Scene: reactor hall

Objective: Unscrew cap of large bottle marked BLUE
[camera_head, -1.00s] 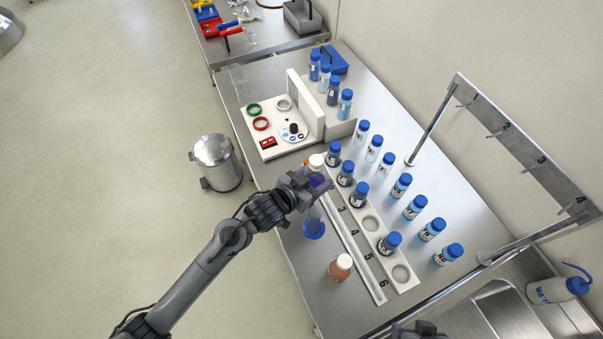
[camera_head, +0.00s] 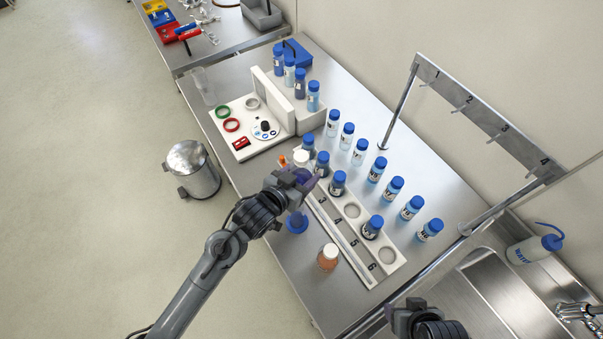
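No label reading BLUE is legible at this size, so I cannot tell for sure which bottle is the large one marked BLUE. One white-capped bottle (camera_head: 301,157) stands just behind my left gripper (camera_head: 305,181), its body mostly hidden by the gripper. Another white-capped bottle (camera_head: 328,258), with orange-brown contents, stands at the table's near edge. My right gripper (camera_head: 408,314) is at the bottom edge, over the table's front right, apart from any bottle.
The white numbered rack (camera_head: 393,262) holds several blue-capped bottles, with empty holes. A row of blue-capped bottles (camera_head: 394,188) stands behind it. A blue round base (camera_head: 297,222) sits near the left arm. A metal hook stand (camera_head: 490,120), sink (camera_head: 490,290) and wash bottle (camera_head: 535,247) are right.

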